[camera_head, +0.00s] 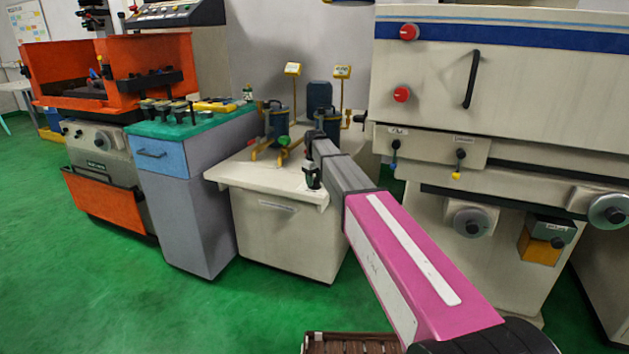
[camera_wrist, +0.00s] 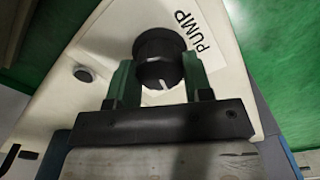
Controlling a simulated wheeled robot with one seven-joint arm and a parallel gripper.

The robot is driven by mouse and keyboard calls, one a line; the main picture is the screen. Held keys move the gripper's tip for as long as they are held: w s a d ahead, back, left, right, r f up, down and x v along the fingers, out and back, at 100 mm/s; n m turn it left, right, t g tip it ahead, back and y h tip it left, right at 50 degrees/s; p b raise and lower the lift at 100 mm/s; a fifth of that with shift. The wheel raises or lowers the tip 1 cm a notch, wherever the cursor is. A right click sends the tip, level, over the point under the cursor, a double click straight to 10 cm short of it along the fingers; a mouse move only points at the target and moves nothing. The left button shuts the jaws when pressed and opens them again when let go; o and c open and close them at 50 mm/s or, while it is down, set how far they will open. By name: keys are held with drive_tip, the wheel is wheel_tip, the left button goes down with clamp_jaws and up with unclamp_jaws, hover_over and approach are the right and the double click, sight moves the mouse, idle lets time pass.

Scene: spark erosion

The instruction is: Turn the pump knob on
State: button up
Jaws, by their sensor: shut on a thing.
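The pump knob (camera_wrist: 158,55) is a round black knob with a white pointer line, on a cream panel (camera_wrist: 105,40) in the wrist view. The pointer line faces the gripper side of the picture. A white label (camera_wrist: 193,32) reading PUMP is beside it. My gripper (camera_wrist: 157,70) has its two green-tipped fingers on either side of the knob, shut on it. In the head view my gripper (camera_head: 312,175) is at the front edge of the cream tank unit (camera_head: 285,235); the knob cannot be made out there.
A dark round button (camera_wrist: 84,73) is left of the knob. On the unit stand blue canisters (camera_head: 277,125) and yellow-tagged posts (camera_head: 341,72). A blue-grey cabinet (camera_head: 205,205) is on the left and a large cream machine (camera_head: 540,95) on the right. Green floor lies open at front left.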

sight(315, 180)
drive_tip(key=m, duration=1.4)
drive_tip(key=shift+m, duration=0.3)
idle(0.4)
drive_tip(key=o, duration=0.9)
drive_tip(key=shift+r, duration=0.1)
wheel_tip(315, 180, up, 11)
drive_tip(key=shift+f, duration=0.2)
drive_tip(key=shift+s, duration=0.15)
